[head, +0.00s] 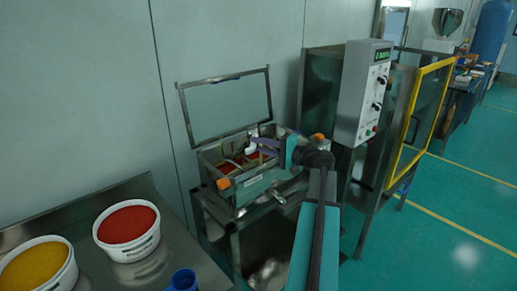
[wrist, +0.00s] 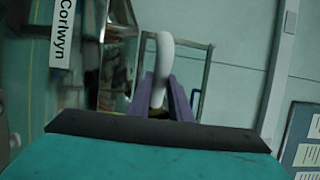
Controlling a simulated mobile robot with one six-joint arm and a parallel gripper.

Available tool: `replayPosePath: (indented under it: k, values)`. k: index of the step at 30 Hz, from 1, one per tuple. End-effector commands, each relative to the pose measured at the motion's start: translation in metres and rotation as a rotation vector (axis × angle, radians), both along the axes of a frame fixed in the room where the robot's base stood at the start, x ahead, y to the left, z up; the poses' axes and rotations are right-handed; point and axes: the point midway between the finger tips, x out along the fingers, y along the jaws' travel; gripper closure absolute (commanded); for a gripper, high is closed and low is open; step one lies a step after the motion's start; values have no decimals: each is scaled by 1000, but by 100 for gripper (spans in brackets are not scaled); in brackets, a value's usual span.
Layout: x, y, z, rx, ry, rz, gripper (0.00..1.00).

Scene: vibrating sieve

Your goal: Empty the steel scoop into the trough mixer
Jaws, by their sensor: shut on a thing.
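The trough mixer (head: 240,196) is an open metal box on a steel stand in the middle of the head view. Its framed clear lid (head: 228,103) is raised against the wall, and some reddish matter shows inside. My gripper (head: 258,143), with purple fingers, is over the trough's opening. It is shut on the white handle of the scoop (head: 253,130). In the wrist view the handle (wrist: 163,62) stands up between the fingers (wrist: 160,98). The scoop's steel bowl is hidden in both views, so I cannot tell its tilt or what it holds.
A tub of red powder (head: 128,250) and a tub of yellow powder (head: 38,289) stand on a steel bench at the lower left, near a blue cup (head: 182,281). A grey control box (head: 361,93) and a yellow-framed door (head: 418,125) stand right of the mixer.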

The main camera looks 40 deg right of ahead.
Motion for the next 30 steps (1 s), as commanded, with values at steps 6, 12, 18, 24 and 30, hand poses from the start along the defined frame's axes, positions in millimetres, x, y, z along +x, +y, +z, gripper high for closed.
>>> replayPosePath:
  k: [6, 12, 18, 24, 30]
  values:
    - [-2, -2, -6, 43, -52, -1, 100]
    - [-3, -3, -7, 71, -85, -1, 100]
    - [-4, -3, -6, 82, -99, -1, 100]
    - [-4, -3, -5, 83, -100, -1, 100]
    - [-4, -3, -5, 82, -99, -1, 100]
